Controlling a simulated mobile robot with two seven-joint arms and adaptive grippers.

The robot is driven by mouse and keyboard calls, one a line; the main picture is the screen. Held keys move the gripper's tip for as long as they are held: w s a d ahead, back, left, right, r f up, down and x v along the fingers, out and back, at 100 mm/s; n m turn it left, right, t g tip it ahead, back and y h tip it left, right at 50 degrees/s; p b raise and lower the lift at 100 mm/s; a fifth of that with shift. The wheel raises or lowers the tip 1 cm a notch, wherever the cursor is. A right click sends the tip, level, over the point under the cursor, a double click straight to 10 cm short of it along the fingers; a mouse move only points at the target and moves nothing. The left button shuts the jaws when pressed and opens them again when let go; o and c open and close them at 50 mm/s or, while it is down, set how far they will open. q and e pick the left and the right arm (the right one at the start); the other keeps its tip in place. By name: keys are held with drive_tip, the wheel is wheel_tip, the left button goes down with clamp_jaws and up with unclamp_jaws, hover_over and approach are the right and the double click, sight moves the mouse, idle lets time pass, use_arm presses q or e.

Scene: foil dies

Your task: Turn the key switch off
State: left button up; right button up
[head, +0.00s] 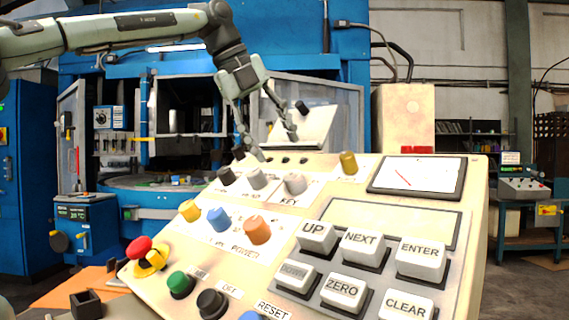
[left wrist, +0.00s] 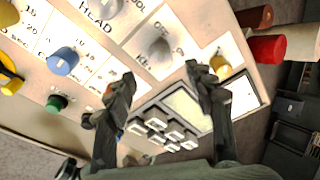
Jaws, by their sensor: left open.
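The key switch, a grey knob (head: 295,184) beside the "KEY" label, sits on the sloped cream control panel (head: 470,190). In the left wrist view the key switch (left wrist: 160,54) shows near an "OFF" label, just beyond and between my fingertips. Which way it is turned is hard to tell. My left gripper (head: 275,147) is open and points down over the back of the panel, with its fingers apart. In the left wrist view the left gripper (left wrist: 160,72) has nothing between its fingers. My right gripper is not in view.
A yellow knob (head: 348,163) stands right of the key switch and another grey knob (head: 257,179) left of it. Blue (head: 218,219) and orange (head: 257,230) knobs lie in front. A red emergency button (head: 138,247) is at the panel's left. A blue machine (head: 190,70) stands behind.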

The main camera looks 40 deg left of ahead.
use_arm(q)
drive_tip(key=v, duration=0.3)
drive_tip(key=shift+s+r, duration=0.15)
drive_tip(key=shift+r, duration=0.15)
idle(0.4)
